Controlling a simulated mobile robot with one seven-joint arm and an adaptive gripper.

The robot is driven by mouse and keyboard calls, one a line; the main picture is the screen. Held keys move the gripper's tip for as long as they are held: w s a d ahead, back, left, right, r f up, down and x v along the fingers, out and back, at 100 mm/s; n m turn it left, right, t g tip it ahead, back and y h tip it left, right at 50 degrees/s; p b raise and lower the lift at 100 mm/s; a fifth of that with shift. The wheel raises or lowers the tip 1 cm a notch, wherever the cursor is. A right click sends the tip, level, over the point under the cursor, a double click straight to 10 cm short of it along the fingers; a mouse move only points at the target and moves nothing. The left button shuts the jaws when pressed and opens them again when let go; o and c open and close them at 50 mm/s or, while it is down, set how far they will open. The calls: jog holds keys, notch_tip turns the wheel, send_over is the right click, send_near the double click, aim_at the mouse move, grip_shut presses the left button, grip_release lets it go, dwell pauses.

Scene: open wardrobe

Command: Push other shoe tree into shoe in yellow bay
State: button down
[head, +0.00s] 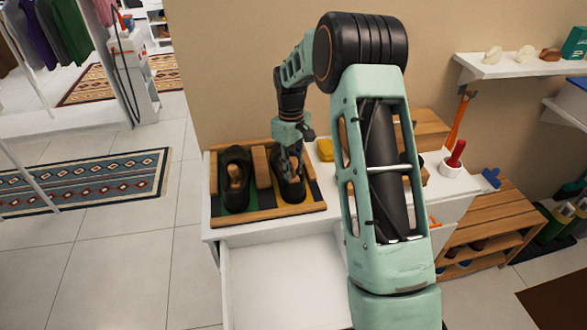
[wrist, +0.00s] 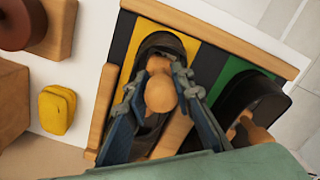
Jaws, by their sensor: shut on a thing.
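In the head view a wooden tray (head: 262,219) on the white cabinet has a green bay and a yellow bay. A dark shoe with a wooden shoe tree in it (head: 236,175) stands in the green bay at left. The other dark shoe (head: 292,188) stands in the yellow bay (wrist: 204,66). My gripper (wrist: 158,88) is over that shoe, its fingers shut on a wooden shoe tree (wrist: 160,97). The shoe tree is at the shoe's opening; how deep it sits is hidden. The green-bay shoe also shows in the wrist view (wrist: 252,92).
A wooden divider (head: 262,167) lies between the bays. A yellow sponge-like block (head: 325,149) is just right of the tray. An open white drawer (head: 280,280) sticks out below.

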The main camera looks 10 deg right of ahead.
jog(key=shift+w+d+f+t, duration=0.15)
jog(key=shift+w+f+t, duration=0.25)
jog(key=shift+w+f, duration=0.55)
jog(key=c, duration=1.7)
grip_release()
jog(key=shift+w+d+r, duration=0.1)
jog(key=shift+r, duration=0.05)
jog(key=shift+o, duration=0.6)
jog(key=shift+w+a+f, duration=0.3)
jog(key=shift+w+f, duration=0.1)
jog(key=shift+w, duration=0.15)
jog(key=shift+a+r, duration=0.1)
jog(key=o, duration=0.7)
jog(key=shift+a, duration=0.1)
jog(key=o, duration=0.5)
jog(key=shift+w+a, duration=0.1)
jog(key=shift+w, duration=0.1)
jog(key=shift+c, duration=0.2)
jog(key=shift+s, duration=0.1)
jog(key=shift+d, duration=0.2)
